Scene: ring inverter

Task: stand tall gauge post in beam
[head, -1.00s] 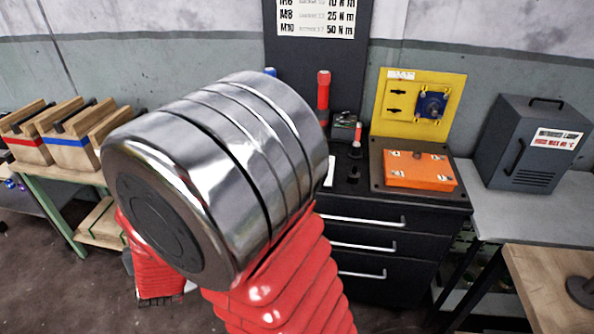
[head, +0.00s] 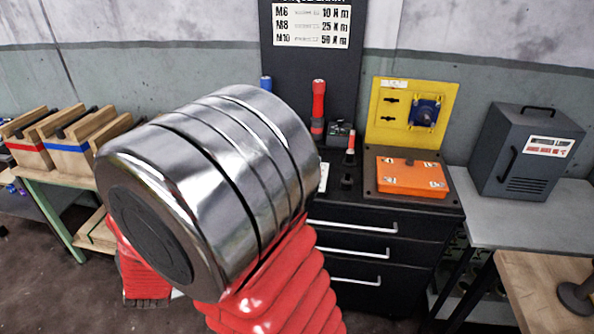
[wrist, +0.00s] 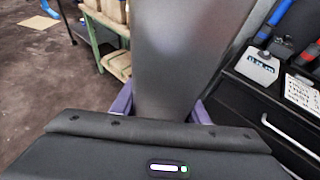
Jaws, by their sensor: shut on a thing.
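My gripper (wrist: 162,108) shows in the wrist view, with a purple finger on each side of a smooth grey piece. It is shut on this grey piece (wrist: 185,55), which looks like the tall gauge post. The piece runs up out of the top of the wrist view, so its far end is hidden. In the head view, neither the gripper nor the post shows, and my own arm fills the middle. I cannot make out the beam in either view.
A black drawer cabinet (head: 405,262) bears an orange box (head: 411,176) and a yellow panel (head: 393,108). A grey oven (head: 528,150) stands on the bench at right. Wooden holders (head: 75,150) stand on a green-framed table at left. A wooden table edge (head: 545,290) is at lower right.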

